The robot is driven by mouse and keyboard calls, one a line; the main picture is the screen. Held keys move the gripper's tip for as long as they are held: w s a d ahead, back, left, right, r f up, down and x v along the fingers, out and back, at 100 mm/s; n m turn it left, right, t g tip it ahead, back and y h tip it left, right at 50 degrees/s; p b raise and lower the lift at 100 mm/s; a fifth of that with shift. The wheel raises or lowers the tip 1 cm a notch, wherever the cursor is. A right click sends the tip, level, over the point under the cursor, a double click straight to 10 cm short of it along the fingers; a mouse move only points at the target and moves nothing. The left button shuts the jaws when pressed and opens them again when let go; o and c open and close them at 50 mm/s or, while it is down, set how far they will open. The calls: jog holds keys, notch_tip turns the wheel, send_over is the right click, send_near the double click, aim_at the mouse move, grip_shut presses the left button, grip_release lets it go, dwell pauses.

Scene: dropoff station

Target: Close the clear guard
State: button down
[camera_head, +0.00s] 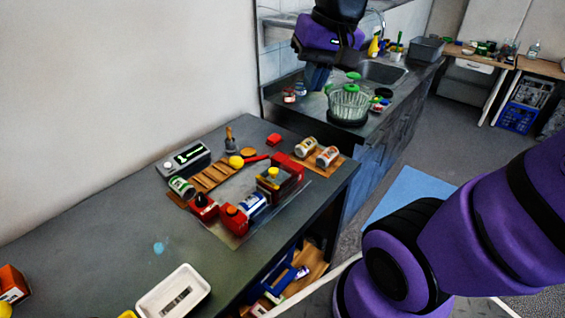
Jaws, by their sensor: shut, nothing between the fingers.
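A see-through panel (236,238), likely the clear guard, shows at the front edge of a group of red parts on the dark table. Its outline is faint, and I cannot tell its hinge or its exact angle. My gripper (318,78) hangs at the top of the view, pointing down, in front of the sink counter. It is shut and empty. It is well apart from the panel, up and to the right of it in the picture.
Around the panel are red blocks (203,207), cans (305,147), a wooden slatted piece (215,176) and a grey device (184,158). A white tray (173,293) stands at the front. The table's left middle is mostly clear. A glass bowl (349,102) stands by the sink.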

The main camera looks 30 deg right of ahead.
jog(key=w+d+f+m+g+y, duration=0.3)
jog(key=w+d+f+m, duration=0.3)
jog(key=w+f, duration=0.45)
jog(key=m+y, duration=0.4)
jog(key=m, duration=0.3)
send_near(283, 172)
jog(key=a+f, duration=0.2)
jog(key=shift+w+a+f+g, duration=0.2)
jog(key=shift+a+f+g, duration=0.05)
jog(key=shift+a+g, duration=0.15)
jog(key=a, duration=0.3)
jog(key=shift+s+f, duration=0.25)
jog(key=shift+f, duration=0.05)
jog(key=shift+a, duration=0.4)
jog(key=s+a, duration=0.4)
jog(key=a, duration=0.7)
jog(key=shift+a, duration=0.2)
